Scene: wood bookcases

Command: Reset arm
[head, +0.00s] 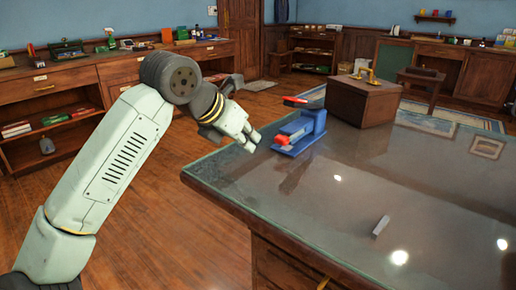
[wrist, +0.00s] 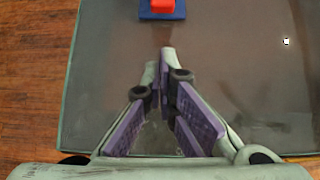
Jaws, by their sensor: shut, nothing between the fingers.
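My arm (head: 112,160) reaches up from the lower left in the head view, bends at a dark joint and angles down to the right. My gripper (head: 253,138) hangs near the left corner of the glass-topped desk (head: 350,185), just left of a blue and red device. In the wrist view my gripper (wrist: 160,55) points at the desk top, its purple-padded fingers drawn together at the tips. It holds nothing. The exact height of the tips above the desk is hard to tell.
The blue device (head: 308,128) with red parts stands close to my gripper; its end shows in the wrist view (wrist: 150,15). A brown box (head: 362,102) stands behind it. A small grey block (head: 380,227) lies on the desk. Shelves (head: 60,100) line the left wall; wooden floor (head: 160,225) is open between.

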